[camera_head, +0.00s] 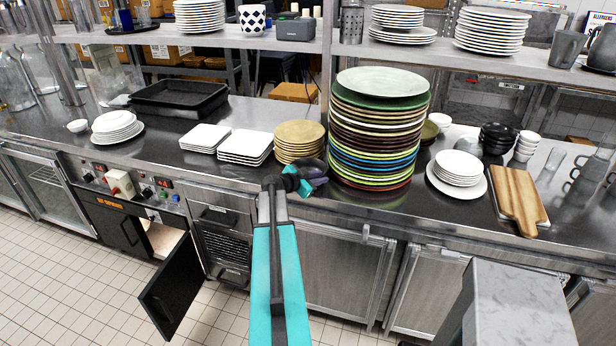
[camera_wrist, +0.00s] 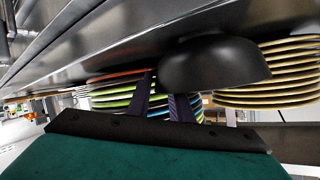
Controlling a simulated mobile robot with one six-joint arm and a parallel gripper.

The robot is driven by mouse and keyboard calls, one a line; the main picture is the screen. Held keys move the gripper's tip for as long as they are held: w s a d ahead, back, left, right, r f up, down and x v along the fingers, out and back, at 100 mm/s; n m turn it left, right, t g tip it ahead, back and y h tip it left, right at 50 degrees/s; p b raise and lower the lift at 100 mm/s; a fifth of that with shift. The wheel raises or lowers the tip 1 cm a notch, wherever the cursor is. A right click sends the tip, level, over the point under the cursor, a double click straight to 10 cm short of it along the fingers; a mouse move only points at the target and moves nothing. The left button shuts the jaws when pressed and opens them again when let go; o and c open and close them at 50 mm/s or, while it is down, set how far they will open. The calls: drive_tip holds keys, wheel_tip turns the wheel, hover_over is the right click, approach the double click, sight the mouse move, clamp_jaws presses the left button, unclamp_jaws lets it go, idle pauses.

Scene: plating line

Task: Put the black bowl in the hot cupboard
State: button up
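The black bowl (camera_wrist: 215,62) sits upright on the counter in the wrist view, which is turned upside down. In the head view it is a dark shape (camera_head: 312,166) between the tan plate pile and the tall plate stack, partly hidden by my gripper (camera_head: 308,184). In the wrist view my gripper (camera_wrist: 163,98) has its two purple fingers apart, with plates visible through the gap. The fingers are beside the bowl's rim; I cannot tell whether they touch it. The hot cupboard (camera_head: 112,203) is at lower left, its black door (camera_head: 172,286) swung open.
The tall coloured plate stack (camera_head: 378,140) stands right of the bowl and tan plates (camera_head: 300,140) stand left. White square plates (camera_head: 245,147) and a black tray (camera_head: 180,95) lie farther left. Other black bowls (camera_head: 497,136) are stacked at right. The shelf (camera_head: 290,38) overhangs the counter's back.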

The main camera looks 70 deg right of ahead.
clamp_jaws()
drive_tip(key=shift+r, duration=0.15)
drive_tip(key=shift+r+b, duration=1.15)
drive_tip(key=shift+r, duration=0.25)
drive_tip(key=w+a+r+b, duration=0.1)
drive_tip(key=a+b, duration=0.5)
drive_tip(key=a, duration=1)
drive_tip(key=shift+r, duration=0.5)
drive_tip(key=shift+w, duration=0.1)
